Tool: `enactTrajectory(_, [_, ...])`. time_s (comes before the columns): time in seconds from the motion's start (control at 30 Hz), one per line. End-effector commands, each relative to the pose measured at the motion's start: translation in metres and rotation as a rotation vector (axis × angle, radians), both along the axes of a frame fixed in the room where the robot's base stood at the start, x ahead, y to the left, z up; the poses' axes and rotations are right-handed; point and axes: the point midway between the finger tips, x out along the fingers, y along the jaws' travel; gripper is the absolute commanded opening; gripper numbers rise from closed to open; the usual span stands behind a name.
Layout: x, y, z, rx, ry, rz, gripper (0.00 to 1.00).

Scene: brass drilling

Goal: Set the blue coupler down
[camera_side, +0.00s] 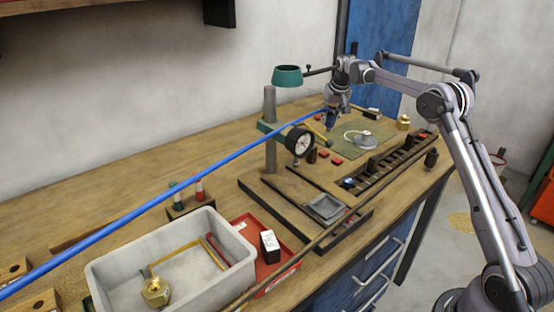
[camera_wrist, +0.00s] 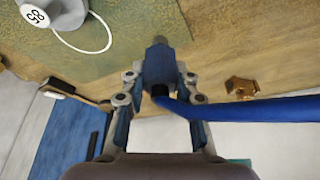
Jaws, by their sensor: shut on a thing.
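The blue coupler (camera_wrist: 160,62) sits between the fingers of my gripper (camera_wrist: 158,82) in the wrist view. My gripper is shut on it. A thick blue hose (camera_wrist: 250,108) joins the coupler's near end and runs off to the right. In the side view my gripper (camera_side: 331,118) is at the back of the bench, over or close to the left edge of the green mat (camera_side: 350,150). The hose (camera_side: 160,208) rises from the lower left of the side view to my gripper. I cannot tell whether the coupler touches the surface below.
A grey round weight (camera_side: 365,140) with a white loop lies on the mat. A dark slotted rack (camera_side: 390,165) lies in front of the mat.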

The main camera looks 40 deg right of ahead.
Motion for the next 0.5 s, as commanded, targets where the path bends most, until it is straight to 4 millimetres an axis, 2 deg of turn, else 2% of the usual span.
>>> enactTrajectory(0.3, [0.002,0.001,-0.034,0.0,0.0,0.0,0.0])
enactTrajectory(0.5, [0.001,0.001,-0.041,0.0,0.0,0.0,0.0])
